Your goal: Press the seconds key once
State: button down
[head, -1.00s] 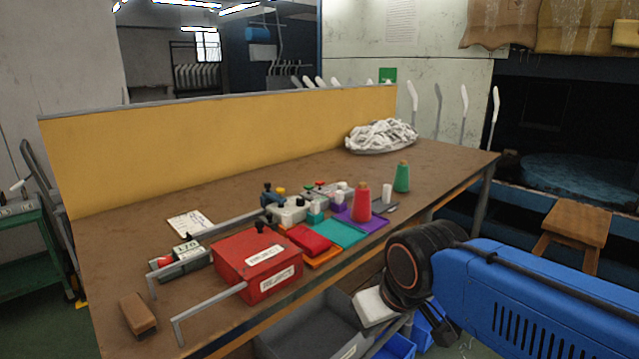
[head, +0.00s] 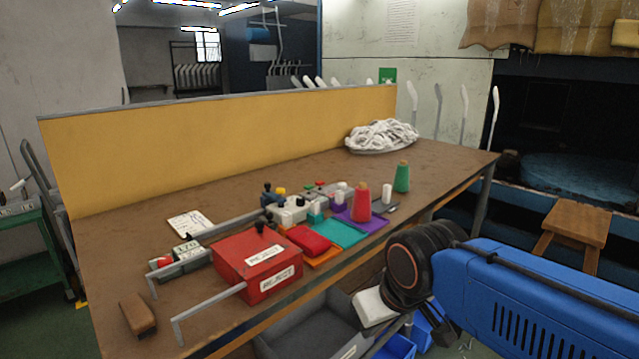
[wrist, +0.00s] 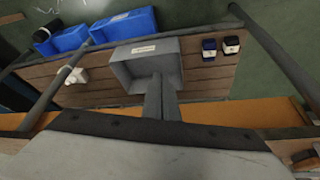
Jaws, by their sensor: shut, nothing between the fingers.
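A small grey counter device (head: 185,258) with a number display and a red part at its left end sits on the table, left of the red box. Small keys with red, yellow, green and dark tops (head: 290,205) cluster behind the red box; I cannot tell which key is the seconds key. My gripper (wrist: 160,80) shows in the wrist view with its two grey fingers together and nothing between them. It points down past the table's edge over the lower shelf, apart from the keys.
The red box (head: 230,262) with a black knob stands near the table's front edge. Coloured pads (head: 342,234), a red cone (head: 361,206) and a green cone (head: 402,178) lie to its right. A grey bin (wrist: 150,45) and blue bins (wrist: 122,27) are below.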

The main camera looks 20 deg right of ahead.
dwell(0.7)
notch_tip(320, 180, up, 23)
jog(key=m+t, duration=0.4)
jog(key=m, duration=0.6)
send_over(321, 183)
jog(key=shift+s+r+h, duration=0.15)
jog(key=shift+s+h, duration=0.05)
jog(key=shift+h, duration=0.1)
jog(key=shift+f, duration=4.4)
jog(key=shift+f, duration=0.2)
jog(key=shift+f, duration=0.2)
